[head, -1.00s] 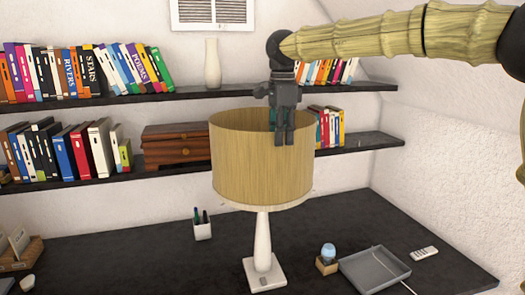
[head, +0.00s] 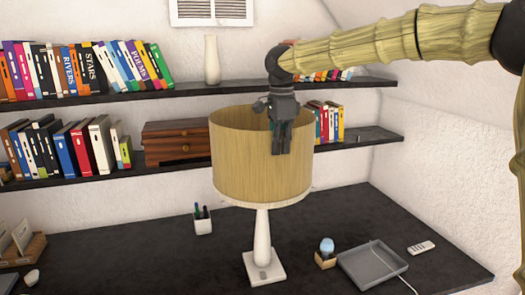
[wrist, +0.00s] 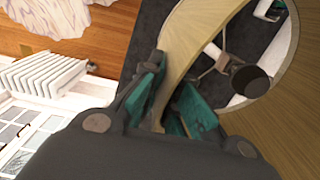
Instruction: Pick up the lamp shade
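The lamp shade (head: 250,172) is a tan, open-topped drum on a white lamp base (head: 263,245) that stands upright on the dark desk. My gripper (head: 281,140) points down over the right part of its rim, one finger outside the near wall and the other hidden behind it. In the wrist view the shade (wrist: 275,120) curves through the right side, and its wall passes between the teal pads of my gripper (wrist: 172,95). The pads sit close together against the wall, shut on it. The shade still sits on the lamp.
On the desk (head: 130,265) are a pen cup (head: 202,221), a small box with a blue-white ball (head: 326,250), a grey tray (head: 372,264) and a remote (head: 421,247). Shelves with books, a vase (head: 212,62) and a wooden box (head: 177,142) are behind. The sloped ceiling is at right.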

